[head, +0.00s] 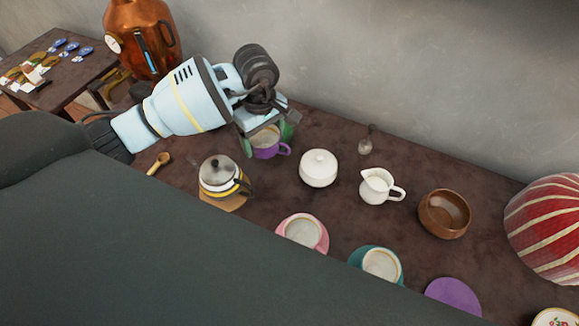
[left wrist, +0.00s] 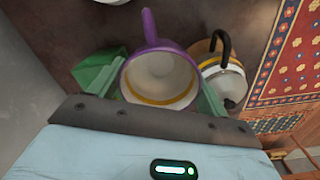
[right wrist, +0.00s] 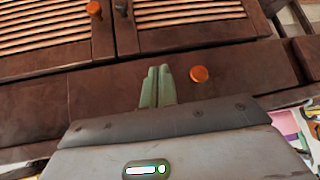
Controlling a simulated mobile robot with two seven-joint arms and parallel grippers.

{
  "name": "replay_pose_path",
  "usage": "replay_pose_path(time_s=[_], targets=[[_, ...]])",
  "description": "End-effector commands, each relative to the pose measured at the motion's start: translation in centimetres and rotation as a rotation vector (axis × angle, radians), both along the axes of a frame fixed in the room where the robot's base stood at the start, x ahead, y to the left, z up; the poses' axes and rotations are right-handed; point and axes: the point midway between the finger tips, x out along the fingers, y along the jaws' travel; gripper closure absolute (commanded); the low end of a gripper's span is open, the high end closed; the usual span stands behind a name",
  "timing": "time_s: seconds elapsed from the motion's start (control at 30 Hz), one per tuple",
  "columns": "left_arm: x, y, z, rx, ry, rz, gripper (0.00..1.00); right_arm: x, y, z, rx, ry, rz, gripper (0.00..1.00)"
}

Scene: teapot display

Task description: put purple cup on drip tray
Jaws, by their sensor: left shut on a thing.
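The purple cup (head: 266,152) has a white inside with a yellow band; in the left wrist view the cup (left wrist: 160,75) opens toward the camera, its handle pointing up in the picture. My left gripper (head: 268,138) is shut on it, with green fingers on opposite sides. The cup is over the back of the dark table, left of the white lidded bowl; I cannot tell whether it touches the tabletop. My right gripper (right wrist: 157,86) is shut and empty, in front of a wooden cabinet. I cannot make out a drip tray.
A copper urn (head: 144,42) stands at the upper left. A teapot (head: 219,176), white lidded bowl (head: 318,168), white jug (head: 378,187), brown bowl (head: 444,213), pink cup (head: 302,232), teal-saucer cup (head: 382,264) and purple saucer (head: 455,294) crowd the table. The wall is close behind.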

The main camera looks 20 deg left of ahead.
Motion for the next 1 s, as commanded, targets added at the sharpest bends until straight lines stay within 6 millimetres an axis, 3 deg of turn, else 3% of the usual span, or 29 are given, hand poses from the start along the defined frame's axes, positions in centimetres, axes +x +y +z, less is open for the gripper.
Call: replay_pose_path(time_s=[0.3, 0.57, 0.87, 1.0], targets=[[-0.1, -0.1, -5.0, -0.002, 0.002, 0.000, 0.48, 0.0, 0.0, 0.0, 0.000, 0.000, 0.000, 1.00], [0.0, 0.0, -5.7, 0.000, 0.000, -0.001, 0.48, 0.0, 0.0, 0.0, 0.000, 0.000, -0.001, 1.00], [-0.1, -0.1, -9.1, -0.002, 0.003, -0.001, 0.48, -0.1, 0.2, -0.1, 0.005, 0.003, -0.008, 1.00], [0.0, 0.0, -9.4, 0.000, 0.000, -0.002, 0.48, -0.1, 0.2, -0.1, 0.005, 0.003, -0.008, 1.00]])
